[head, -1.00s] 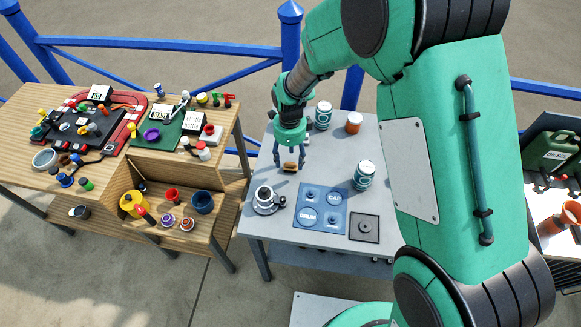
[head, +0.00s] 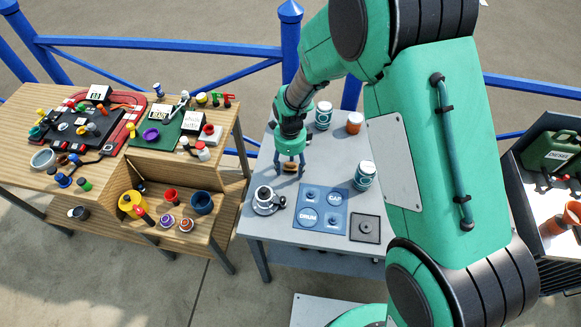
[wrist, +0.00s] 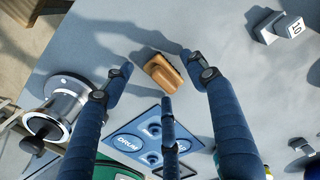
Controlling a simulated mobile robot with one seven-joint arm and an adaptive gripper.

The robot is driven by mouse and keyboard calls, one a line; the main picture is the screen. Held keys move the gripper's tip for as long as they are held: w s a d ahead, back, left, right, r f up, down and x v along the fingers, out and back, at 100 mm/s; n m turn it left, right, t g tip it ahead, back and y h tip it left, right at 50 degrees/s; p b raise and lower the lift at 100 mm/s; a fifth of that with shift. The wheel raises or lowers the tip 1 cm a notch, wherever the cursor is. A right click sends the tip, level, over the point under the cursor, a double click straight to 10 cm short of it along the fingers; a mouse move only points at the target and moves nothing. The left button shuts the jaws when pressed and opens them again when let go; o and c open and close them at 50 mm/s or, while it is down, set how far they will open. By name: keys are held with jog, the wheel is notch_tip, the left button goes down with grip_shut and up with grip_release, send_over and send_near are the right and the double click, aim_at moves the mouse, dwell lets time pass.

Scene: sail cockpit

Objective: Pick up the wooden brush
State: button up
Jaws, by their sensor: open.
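The wooden brush (head: 290,168) is a small brown block with a raised grip, lying on the grey table near its left side. In the wrist view the brush (wrist: 162,73) lies flat between my spread fingers, a little ahead of the lower middle finger. My gripper (head: 290,170) points down over the brush, with a blue finger on each side of it. In the wrist view my gripper (wrist: 160,80) is open and empty, and its fingertips show a gap to the brush. The brush's underside is hidden.
A silver winch-like fitting (head: 266,201) stands close by on the table. A blue mat (head: 327,197) with labelled spots and a dark square plate (head: 365,228) lie in front. Several cans, one striped (head: 364,175), stand to the right and behind. A wooden bench (head: 180,160) stands left.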

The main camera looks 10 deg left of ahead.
aim_at(291, 169)
jog(key=c, duration=1.3)
jog(key=shift+o, duration=0.2)
jog(key=shift+r, duration=0.1)
jog(key=shift+r, duration=0.8)
notch_tip(291, 169, up, 2)
jog(key=shift+s+r+p, duration=0.1)
jog(key=shift+p, duration=0.35)
jog(key=s+d, duration=0.2)
jog(key=s, duration=0.2)
jog(key=s+d+p, duration=0.1)
jog(key=s+d, duration=0.2)
jog(key=s, duration=0.2)
jog(key=s+d+r, duration=0.1)
jog(key=s+d, duration=0.1)
jog(key=s, duration=0.3)
jog(key=shift+d, duration=0.25)
